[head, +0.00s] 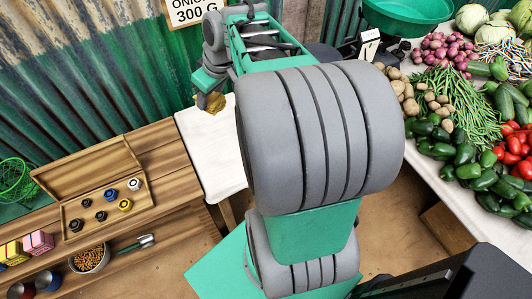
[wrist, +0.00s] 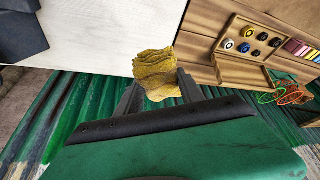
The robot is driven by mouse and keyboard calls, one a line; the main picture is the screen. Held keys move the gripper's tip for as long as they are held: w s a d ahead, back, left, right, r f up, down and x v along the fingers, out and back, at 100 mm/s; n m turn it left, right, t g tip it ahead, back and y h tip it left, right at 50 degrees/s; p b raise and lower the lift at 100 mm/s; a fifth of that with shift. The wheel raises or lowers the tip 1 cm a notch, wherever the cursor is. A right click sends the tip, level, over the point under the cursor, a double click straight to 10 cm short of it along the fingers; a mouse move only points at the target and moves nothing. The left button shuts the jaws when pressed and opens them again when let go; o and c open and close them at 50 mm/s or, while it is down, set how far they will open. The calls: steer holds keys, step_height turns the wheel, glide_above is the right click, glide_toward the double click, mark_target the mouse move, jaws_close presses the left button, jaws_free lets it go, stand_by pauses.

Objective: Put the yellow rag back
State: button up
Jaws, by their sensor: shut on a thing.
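The yellow rag (wrist: 157,66) is a crumpled, mustard-coloured cloth. In the wrist view it sits between the two dark fingers of my gripper (wrist: 160,82), which is shut on it. In the head view a small part of the rag (head: 216,103) shows at the end of my gripper (head: 208,100), over or near the far edge of a white surface (head: 211,155). I cannot tell whether the rag touches that surface. My arm hides much of the middle of the head view.
A wooden bench (head: 172,165) at left holds an open wooden box (head: 70,210) of weights, a bowl of small brown items (head: 90,258) and a scoop (head: 137,243). A vegetable table (head: 425,165) stands at right. A corrugated wall (head: 70,75) is behind.

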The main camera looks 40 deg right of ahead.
steer(key=s+d+f+n+y+b, duration=0.1)
steer(key=s+d+f+n+b, duration=0.3)
steer(key=s+d+f+b, duration=0.95)
steer(key=shift+g, duration=0.3)
steer(key=w+f+p, duration=0.1)
steer(key=w+f, duration=0.1)
steer(key=f, duration=0.2)
steer(key=w+f+p, duration=0.2)
steer(key=w+f, duration=0.1)
steer(key=f, duration=0.1)
steer(key=w+f+p, duration=0.2)
steer(key=w+f, duration=0.1)
steer(key=f, duration=0.1)
steer(key=shift+d, duration=0.2)
step_height(320, 180, down, 3)
steer(key=shift+r, duration=0.1)
steer(key=shift+d, duration=0.1)
steer(key=shift+f, duration=0.2)
